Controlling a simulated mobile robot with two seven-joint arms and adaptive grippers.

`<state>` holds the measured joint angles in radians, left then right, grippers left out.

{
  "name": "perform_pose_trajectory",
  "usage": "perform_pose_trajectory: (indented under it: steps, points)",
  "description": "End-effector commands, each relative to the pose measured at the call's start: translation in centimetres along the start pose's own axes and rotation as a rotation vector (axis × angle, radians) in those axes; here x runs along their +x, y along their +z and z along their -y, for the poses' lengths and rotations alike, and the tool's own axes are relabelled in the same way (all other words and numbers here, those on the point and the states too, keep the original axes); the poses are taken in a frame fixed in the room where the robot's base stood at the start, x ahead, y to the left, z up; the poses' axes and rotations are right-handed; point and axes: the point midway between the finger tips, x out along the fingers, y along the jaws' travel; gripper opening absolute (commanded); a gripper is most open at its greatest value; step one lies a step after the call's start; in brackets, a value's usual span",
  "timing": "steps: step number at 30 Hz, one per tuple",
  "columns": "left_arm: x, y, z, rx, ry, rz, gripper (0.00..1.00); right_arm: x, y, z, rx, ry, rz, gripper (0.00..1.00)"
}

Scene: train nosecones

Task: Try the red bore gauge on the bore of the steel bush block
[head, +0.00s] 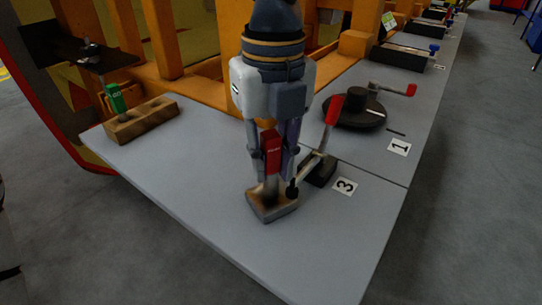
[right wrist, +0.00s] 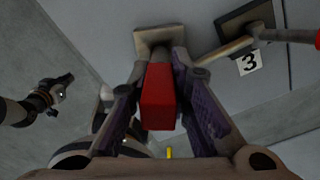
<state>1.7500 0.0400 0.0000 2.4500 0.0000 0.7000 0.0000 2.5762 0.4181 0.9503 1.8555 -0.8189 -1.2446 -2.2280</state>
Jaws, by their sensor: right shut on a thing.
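The red bore gauge (head: 272,150) is upright between the fingers of my right gripper (head: 273,165), which is shut on its red handle. The gauge handle also shows in the right wrist view (right wrist: 158,97). The steel bush block (head: 273,211) stands on the bench directly below. The gauge's steel shank reaches down to the dark bore area on its top; I cannot tell how far, if at all, it is inside. In the right wrist view the block (right wrist: 151,39) lies beyond the handle, which hides the bore. My left gripper (right wrist: 62,82) seems to show at the left there; its fingers are unclear.
A green gauge (head: 116,98) stands in a wooden rack (head: 143,121) at the bench's left. A red-handled lever clamp (head: 332,112) is close right of the block, beside the label 3 (head: 344,186). A black round fixture (head: 354,112) lies behind. The front bench surface is clear.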

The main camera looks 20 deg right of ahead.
Motion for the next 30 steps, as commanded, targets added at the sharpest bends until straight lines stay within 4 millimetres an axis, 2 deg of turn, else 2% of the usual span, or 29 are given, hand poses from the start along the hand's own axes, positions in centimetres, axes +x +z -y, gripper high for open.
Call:
perform_pose_trajectory:
  steps: [8,21,30]
  points:
    - [0.0,0.0,0.0,0.000,0.000,0.001,0.00,-1.4,0.0,0.0,0.000,0.000,-0.001,0.00]
    - [0.0,0.0,0.0,0.000,0.000,0.000,0.00,-5.3,0.1,-0.1,0.000,0.000,0.002,0.00]
    - [0.0,0.0,0.0,0.000,0.000,0.000,0.00,-5.8,0.0,-0.1,0.000,0.000,0.000,0.00]
